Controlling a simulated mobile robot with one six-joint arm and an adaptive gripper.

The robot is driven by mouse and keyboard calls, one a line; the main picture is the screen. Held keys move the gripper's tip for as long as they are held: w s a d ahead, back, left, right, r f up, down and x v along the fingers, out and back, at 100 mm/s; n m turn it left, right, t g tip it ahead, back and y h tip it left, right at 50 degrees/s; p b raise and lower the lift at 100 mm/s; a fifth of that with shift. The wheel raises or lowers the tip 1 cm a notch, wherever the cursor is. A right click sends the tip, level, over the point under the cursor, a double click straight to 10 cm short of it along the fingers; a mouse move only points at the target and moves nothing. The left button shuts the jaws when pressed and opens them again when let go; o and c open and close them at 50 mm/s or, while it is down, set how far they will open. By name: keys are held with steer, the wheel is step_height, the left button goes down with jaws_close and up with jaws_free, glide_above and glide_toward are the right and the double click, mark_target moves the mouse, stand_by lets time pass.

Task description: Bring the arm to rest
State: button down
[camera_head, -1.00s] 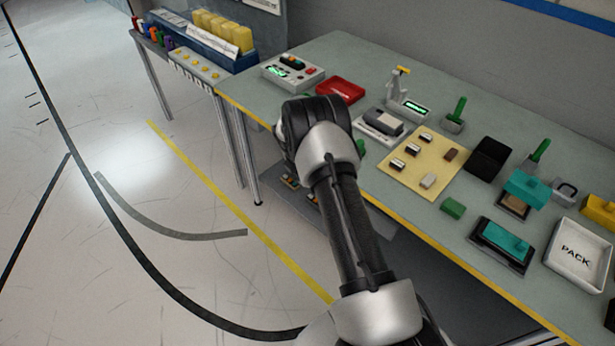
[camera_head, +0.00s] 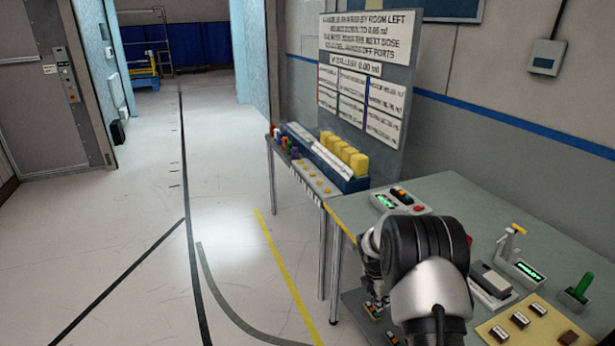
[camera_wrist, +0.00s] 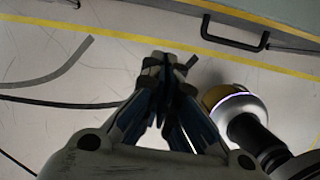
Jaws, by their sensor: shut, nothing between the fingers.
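My gripper (camera_wrist: 168,65) shows in the wrist view, pointing down over the pale floor. Its blue-and-dark fingers come together at the tips and hold nothing. In the head view my arm (camera_head: 425,265) stands at the lower right, bent at a dark joint beside the front edge of the workbench. The arm hides part of that bench, and the gripper's fingertips cannot be made out clearly there.
The green-grey workbench (camera_head: 450,190) carries a device with buttons (camera_head: 400,201), a yellow mat (camera_head: 530,335) and other items. A side table (camera_head: 295,178) with yellow containers (camera_head: 343,152) stands behind it. The floor (camera_head: 130,235) at left is clear. A black handle (camera_wrist: 240,43) shows along an edge.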

steer(key=s+a+r+m+t, duration=0.1)
steer(key=s+a+r+m, duration=0.15)
steer(key=s+r, duration=0.45)
steer(key=s+a+r+m+y, duration=0.15)
steer(key=r+m, duration=0.25)
steer(key=r, duration=0.7)
steer(key=s+a+r+m+t+h, duration=0.1)
steer(key=s+a+r+m, duration=0.3)
steer(key=r, duration=0.5)
steer(key=s+a+r+m+t+y, duration=0.1)
steer(key=s+m, duration=0.4)
steer(key=s, duration=0.7)
steer(key=s+a+r+m+y, duration=0.1)
steer(key=s+a+m, duration=0.3)
steer(key=s, duration=0.9)
steer(key=shift+a+r+m+t, duration=0.15)
steer(key=shift+r+m+t, duration=0.25)
steer(key=shift+r+m, duration=0.5)
